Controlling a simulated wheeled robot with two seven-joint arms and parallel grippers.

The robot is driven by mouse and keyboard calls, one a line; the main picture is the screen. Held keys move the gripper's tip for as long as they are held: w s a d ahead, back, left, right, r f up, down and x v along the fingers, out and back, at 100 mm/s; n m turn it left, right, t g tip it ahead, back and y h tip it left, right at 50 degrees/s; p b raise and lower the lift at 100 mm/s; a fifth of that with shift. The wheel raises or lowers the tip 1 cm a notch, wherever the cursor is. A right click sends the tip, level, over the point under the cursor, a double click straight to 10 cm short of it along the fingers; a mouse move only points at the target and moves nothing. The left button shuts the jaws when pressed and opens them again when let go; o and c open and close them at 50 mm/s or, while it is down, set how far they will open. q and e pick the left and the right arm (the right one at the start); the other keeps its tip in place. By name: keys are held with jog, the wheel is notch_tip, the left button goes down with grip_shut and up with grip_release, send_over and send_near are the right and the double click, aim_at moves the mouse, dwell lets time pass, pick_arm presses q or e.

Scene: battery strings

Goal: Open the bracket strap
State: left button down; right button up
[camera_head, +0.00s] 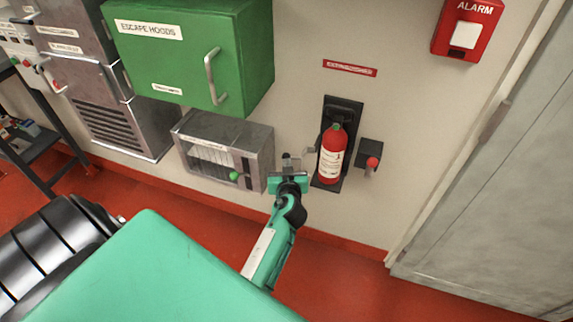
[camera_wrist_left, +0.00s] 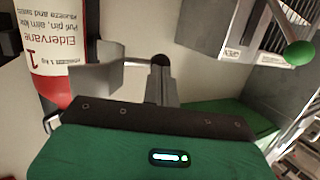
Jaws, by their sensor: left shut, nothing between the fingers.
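The red fire extinguisher (camera_head: 332,158) stands upright against a black wall bracket (camera_head: 343,104). Its labelled side also shows at the left of the left wrist view (camera_wrist_left: 58,40). A grey curved metal piece (camera_head: 309,150), seemingly the bracket strap, sticks out to the left of the extinguisher. In the left wrist view a bent grey plate (camera_wrist_left: 97,76), seemingly the same strap, lies in front of the bottle. My left gripper (camera_head: 291,160) is shut and empty, just left of this piece; whether they touch is unclear. My right gripper is not in view.
A grey wall cabinet (camera_head: 208,128) with a green-knobbed lever (camera_head: 235,176) is close left of my gripper. A green escape-hood box (camera_head: 170,60) hangs above it. A dark box with a red knob (camera_head: 372,163) is right of the extinguisher. Red floor lies below.

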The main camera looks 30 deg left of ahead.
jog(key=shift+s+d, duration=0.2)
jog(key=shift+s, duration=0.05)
pick_arm(q)
jog(key=shift+a, duration=0.15)
